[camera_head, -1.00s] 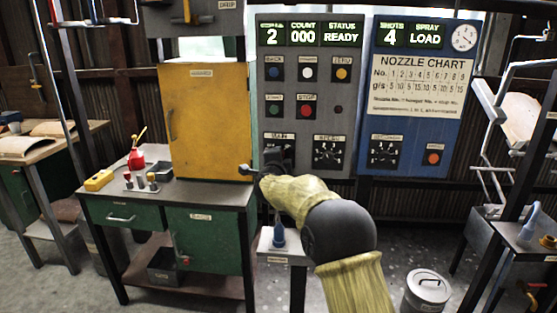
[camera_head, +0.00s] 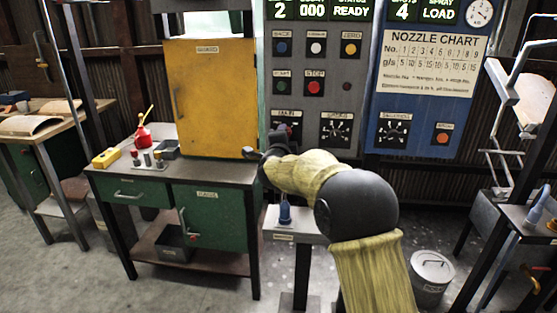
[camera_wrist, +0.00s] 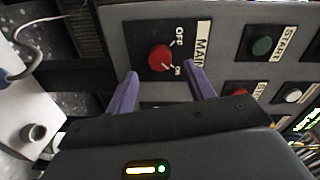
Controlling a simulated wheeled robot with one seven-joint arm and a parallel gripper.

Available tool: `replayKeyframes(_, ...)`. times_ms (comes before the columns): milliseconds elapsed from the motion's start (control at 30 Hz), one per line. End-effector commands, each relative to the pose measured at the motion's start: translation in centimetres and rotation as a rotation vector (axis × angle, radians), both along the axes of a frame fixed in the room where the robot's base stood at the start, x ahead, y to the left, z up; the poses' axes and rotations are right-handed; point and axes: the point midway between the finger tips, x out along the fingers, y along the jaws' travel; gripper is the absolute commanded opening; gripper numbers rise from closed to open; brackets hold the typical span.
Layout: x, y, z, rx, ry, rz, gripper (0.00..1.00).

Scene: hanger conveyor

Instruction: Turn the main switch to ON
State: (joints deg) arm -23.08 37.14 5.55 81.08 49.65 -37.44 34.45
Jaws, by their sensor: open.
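The main switch (camera_wrist: 160,58) is a round red knob on a black plate in the wrist view. The plate is labelled MAIN, with OFF and ON marks. A pale mark near the knob's edge is too small to tell its setting. My gripper (camera_wrist: 161,69) is open, with one purple finger to each side of the knob in the picture. I cannot tell whether the fingers touch it. In the head view my gripper (camera_head: 264,155) is just below and left of the MAIN plate (camera_head: 285,113), and my arm partly hides the switch.
The grey control panel (camera_head: 342,75) has buttons and a dial, including a green START button (camera_wrist: 262,46) beside MAIN. A yellow cabinet (camera_head: 210,98) on a green bench (camera_head: 215,235) stands close to the left. A small stand (camera_head: 282,238) with a blue nozzle is below my arm.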

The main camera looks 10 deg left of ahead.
Motion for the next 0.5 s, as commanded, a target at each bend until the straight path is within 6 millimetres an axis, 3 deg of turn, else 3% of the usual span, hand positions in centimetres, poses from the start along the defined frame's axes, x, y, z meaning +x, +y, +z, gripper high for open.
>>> replayKeyframes(500, -8.8, 0.0, 0.5, 0.0, 0.0, 0.002, 0.54)
